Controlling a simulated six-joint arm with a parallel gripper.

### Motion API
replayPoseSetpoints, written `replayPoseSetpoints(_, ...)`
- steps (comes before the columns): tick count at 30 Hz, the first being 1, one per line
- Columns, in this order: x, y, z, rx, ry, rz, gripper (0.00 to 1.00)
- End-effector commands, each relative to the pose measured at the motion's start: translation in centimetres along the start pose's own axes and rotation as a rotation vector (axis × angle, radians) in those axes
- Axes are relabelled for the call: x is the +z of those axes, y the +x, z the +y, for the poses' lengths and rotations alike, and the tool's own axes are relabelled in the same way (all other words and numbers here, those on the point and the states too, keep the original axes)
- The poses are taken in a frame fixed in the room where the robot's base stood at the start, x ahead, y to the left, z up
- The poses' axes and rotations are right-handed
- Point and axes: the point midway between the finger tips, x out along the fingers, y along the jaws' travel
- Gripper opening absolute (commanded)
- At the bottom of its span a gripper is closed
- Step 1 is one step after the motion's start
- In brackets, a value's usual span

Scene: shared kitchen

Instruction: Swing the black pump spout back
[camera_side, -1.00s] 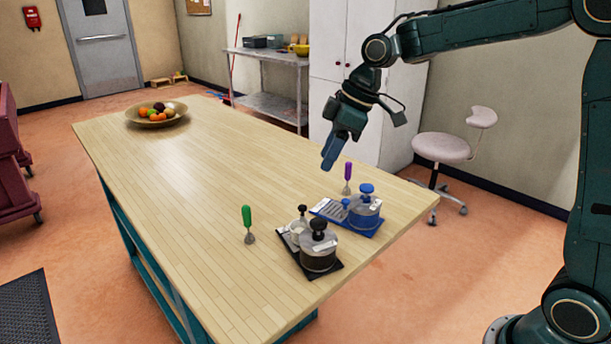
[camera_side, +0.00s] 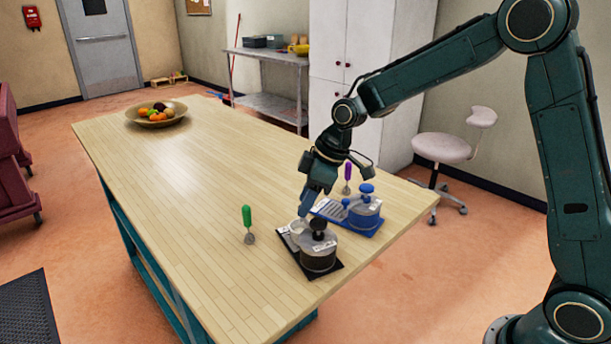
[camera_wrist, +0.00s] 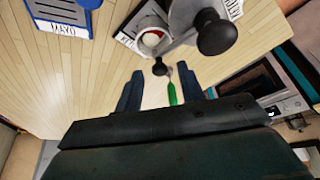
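The black pump (camera_side: 319,254) is a clear-sided jar with a lid and a black top knob, on a black base near the table's front end. In the wrist view its large black knob (camera_wrist: 217,33) is at upper right. My gripper (camera_side: 303,212) is low over the spout side and hides the ball in the side view. In the wrist view my gripper's fingers (camera_wrist: 159,87) stand apart, the ball between and just beyond their tips; contact is unclear.
The blue pump (camera_side: 365,210) on its blue base, labelled MAYO, stands close behind. A green-handled tool (camera_side: 247,222) stands to the left and a purple-handled one (camera_side: 347,176) behind. A fruit bowl (camera_side: 157,119) is at the far end. The table's middle is clear.

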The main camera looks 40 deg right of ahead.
Motion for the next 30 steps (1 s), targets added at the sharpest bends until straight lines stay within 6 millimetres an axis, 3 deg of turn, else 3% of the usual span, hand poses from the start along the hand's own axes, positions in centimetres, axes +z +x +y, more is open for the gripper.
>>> replayPoseSetpoints(8, 0.01, 0.13, -0.02, -0.001, 0.000, 0.000, 0.39)
replayPoseSetpoints(14, 0.00, 0.11, -0.02, -0.001, 0.000, 0.000, 0.01)
replayPoseSetpoints(15, 0.00, 0.11, -0.02, -0.001, 0.000, 0.000, 0.00)
replayPoseSetpoints(30, -0.35, 0.24, -0.17, -0.024, -0.053, 0.000, 0.00)
